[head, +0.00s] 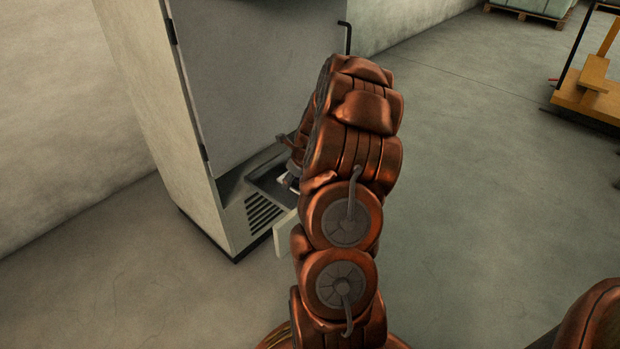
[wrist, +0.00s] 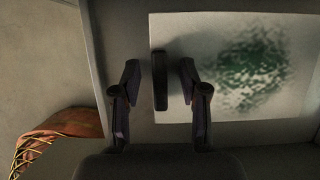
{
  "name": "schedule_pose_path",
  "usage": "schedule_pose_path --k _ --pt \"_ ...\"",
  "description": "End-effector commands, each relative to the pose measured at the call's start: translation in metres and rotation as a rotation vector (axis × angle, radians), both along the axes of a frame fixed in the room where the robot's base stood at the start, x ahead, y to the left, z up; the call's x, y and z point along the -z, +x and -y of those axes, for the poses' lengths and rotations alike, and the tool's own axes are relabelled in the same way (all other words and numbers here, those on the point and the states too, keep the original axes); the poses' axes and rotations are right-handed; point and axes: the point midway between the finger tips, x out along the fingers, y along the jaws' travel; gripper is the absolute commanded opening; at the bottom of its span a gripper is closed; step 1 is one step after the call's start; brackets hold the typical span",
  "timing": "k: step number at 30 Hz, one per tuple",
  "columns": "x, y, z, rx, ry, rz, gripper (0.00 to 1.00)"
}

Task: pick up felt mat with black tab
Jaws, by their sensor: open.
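In the wrist view, the felt mat (wrist: 225,105) is a pale flat sheet with a blurred dark green patch. A black upright tab (wrist: 159,80) stands at its left edge. My gripper (wrist: 159,72) is open, with one finger on each side of the tab. Gaps show between the tab and both fingers, so it holds nothing. I cannot tell how deep the fingers reach along the tab. In the head view, my arm hides most of the gripper and the mat; only a small whitish piece shows beside the arm.
The mat lies in a grey recess low in a tall cabinet (head: 145,95). The recess wall (wrist: 92,50) stands left of my fingers. A pale open panel (head: 286,233) juts out below. Open floor (head: 480,200) lies to the right, with a yellow cart (head: 592,85) farther off.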

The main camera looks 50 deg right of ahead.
Motion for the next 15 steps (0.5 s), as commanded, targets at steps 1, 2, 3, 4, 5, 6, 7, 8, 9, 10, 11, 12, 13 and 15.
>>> schedule_pose_path --k 1,2,3,4,5,6,7,8,9,10,11,12,13,15 --pt "0.0003 0.0005 0.0001 0.000 0.000 0.000 0.44" --pt "-0.0002 0.0004 0.0001 0.000 0.000 0.000 0.44" --pt "-0.0006 0.0003 0.0001 0.000 0.000 0.000 0.44" --pt "-0.0007 0.0002 0.0002 0.000 -0.001 0.001 0.44" --pt "-0.0007 0.0002 0.0001 0.000 0.000 0.000 0.44" --pt "-0.0008 0.0002 0.0001 0.000 0.000 0.000 0.42" --pt "-0.0008 0.0002 0.0001 0.000 -0.001 0.000 0.39" --pt "-0.0009 0.0002 0.0002 0.000 -0.001 0.001 0.35" --pt "-0.0009 0.0002 0.0002 0.000 -0.001 0.000 0.31" --pt "-0.0009 0.0002 0.0002 0.000 -0.001 0.000 0.28" --pt "-0.0010 0.0001 0.0001 0.000 -0.001 0.000 0.25" --pt "-0.0010 0.0000 0.0001 0.000 0.000 0.000 0.21" --pt "-0.0010 0.0000 0.0001 0.000 0.000 0.000 0.18" --pt "-0.0010 0.0001 0.0002 0.000 -0.001 0.000 0.10"
